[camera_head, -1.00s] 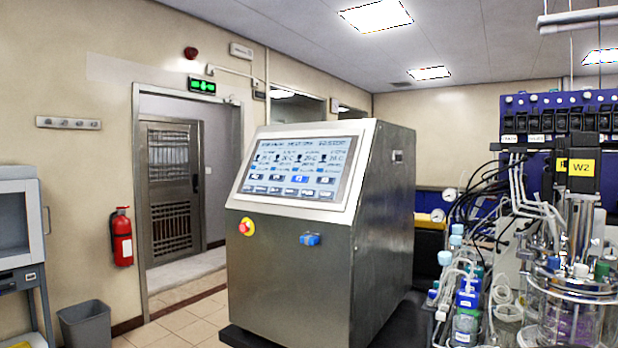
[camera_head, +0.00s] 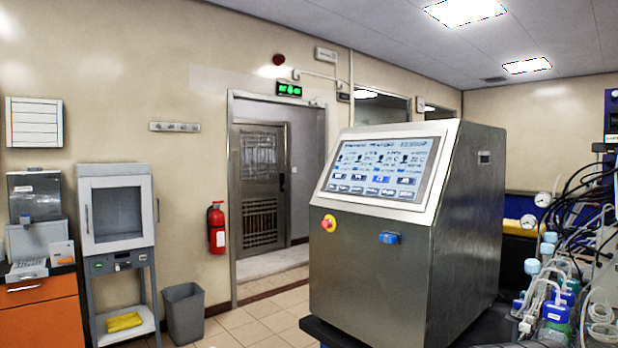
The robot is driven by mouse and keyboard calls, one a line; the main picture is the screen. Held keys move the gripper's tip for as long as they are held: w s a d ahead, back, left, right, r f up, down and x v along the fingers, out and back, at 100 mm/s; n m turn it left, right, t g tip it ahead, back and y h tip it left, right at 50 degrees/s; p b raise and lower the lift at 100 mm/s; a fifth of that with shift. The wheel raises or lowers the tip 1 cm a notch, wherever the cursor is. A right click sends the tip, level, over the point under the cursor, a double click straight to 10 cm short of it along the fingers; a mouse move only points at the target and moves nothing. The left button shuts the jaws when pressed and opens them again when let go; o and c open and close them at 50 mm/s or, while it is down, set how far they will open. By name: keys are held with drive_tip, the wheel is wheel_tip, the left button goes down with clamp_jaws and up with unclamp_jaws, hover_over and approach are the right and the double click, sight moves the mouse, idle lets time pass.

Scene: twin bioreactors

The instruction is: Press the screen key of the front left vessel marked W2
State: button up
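The control unit (camera_head: 462,240) is a large steel cabinet right of centre, with a sloped touch screen (camera_head: 385,168) on its upper front. The screen shows several columns of readings and rows of keys (camera_head: 358,189); their labels are too small to read. One key in the upper row is highlighted blue. The vessel marked W2 is out of view; only tubing and blue-capped bottles (camera_head: 556,309) show at the right edge. My gripper is not in view.
A dark bench (camera_head: 338,334) carries the cabinet. Tiled floor (camera_head: 262,322) is clear before the open doorway.

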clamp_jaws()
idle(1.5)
